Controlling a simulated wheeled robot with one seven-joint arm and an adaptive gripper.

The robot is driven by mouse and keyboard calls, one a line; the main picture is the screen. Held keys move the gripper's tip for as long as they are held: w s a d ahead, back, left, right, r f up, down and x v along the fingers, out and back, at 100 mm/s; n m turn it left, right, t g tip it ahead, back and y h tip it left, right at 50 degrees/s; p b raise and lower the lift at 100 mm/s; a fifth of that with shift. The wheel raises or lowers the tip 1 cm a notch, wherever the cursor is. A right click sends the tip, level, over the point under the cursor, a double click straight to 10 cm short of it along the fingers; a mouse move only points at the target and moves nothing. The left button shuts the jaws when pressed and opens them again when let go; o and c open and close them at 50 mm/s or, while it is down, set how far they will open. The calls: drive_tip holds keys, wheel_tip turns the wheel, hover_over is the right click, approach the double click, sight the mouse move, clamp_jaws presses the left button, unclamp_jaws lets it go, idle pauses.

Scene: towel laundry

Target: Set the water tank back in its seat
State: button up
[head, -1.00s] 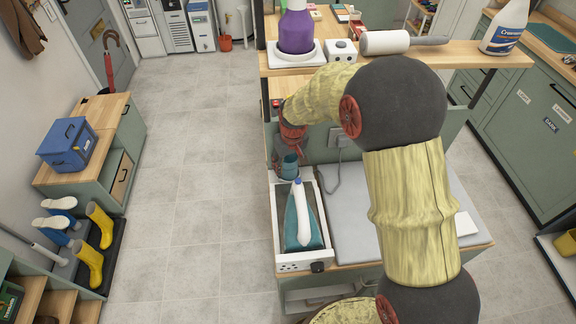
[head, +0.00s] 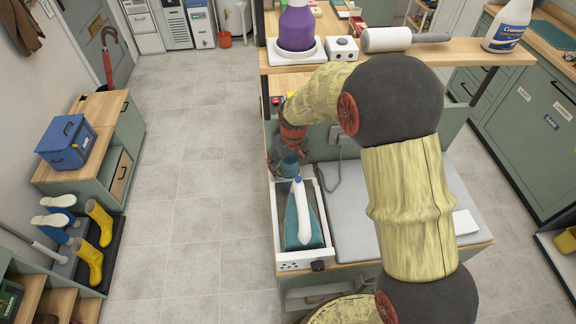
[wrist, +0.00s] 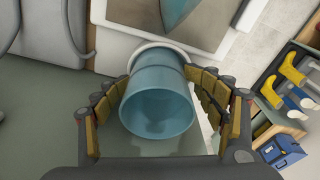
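The water tank (wrist: 158,100) is a translucent teal cylinder with its near end facing the wrist camera. It stands at the back end of the white-framed iron station (head: 275,232), behind the iron, with its far end at a pale round rim (wrist: 165,46). In the head view the tank (head: 289,167) is partly covered by my gripper. My gripper (wrist: 157,78) is around the tank, one padded finger on each side. The fingers look spread, with their tips very close to the tank's sides; contact is hard to judge. The tank's lower end and its seat are mostly hidden.
The teal iron (head: 304,225) with a white handle lies in front of the tank. A grey ironing pad (head: 350,226) is to its right. A wooden shelf (head: 470,53) with a purple bottle and lint roller is behind. Open floor lies left.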

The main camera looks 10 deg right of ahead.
drive_tip(key=r+b, duration=0.2)
drive_tip(key=r, duration=0.1)
drive_tip(key=r+b, duration=0.1)
drive_tip(key=shift+s+d+r+b, duration=0.2)
drive_tip(key=shift+s+r+b, duration=0.1)
drive_tip(key=shift+s+r, duration=0.1)
drive_tip(key=s+d+r+m+t, duration=0.1)
drive_tip(key=s+d+r, duration=0.3)
drive_tip(key=s+r, duration=0.4)
drive_tip(key=s+d+r+m+t, duration=0.1)
drive_tip(key=s+d+r, duration=0.3)
drive_tip(key=s+r, duration=0.45)
drive_tip(key=s+d+r+m+t, duration=0.1)
drive_tip(key=s+d, duration=0.1)
drive_tip(key=s, duration=0.4)
drive_tip(key=s+d+r+m+t, duration=0.1)
drive_tip(key=s, duration=0.6)
drive_tip(key=shift+s+d+r+h+p, duration=0.2)
drive_tip(key=shift+d+h+p, duration=0.1)
drive_tip(key=shift+d+p, duration=0.1)
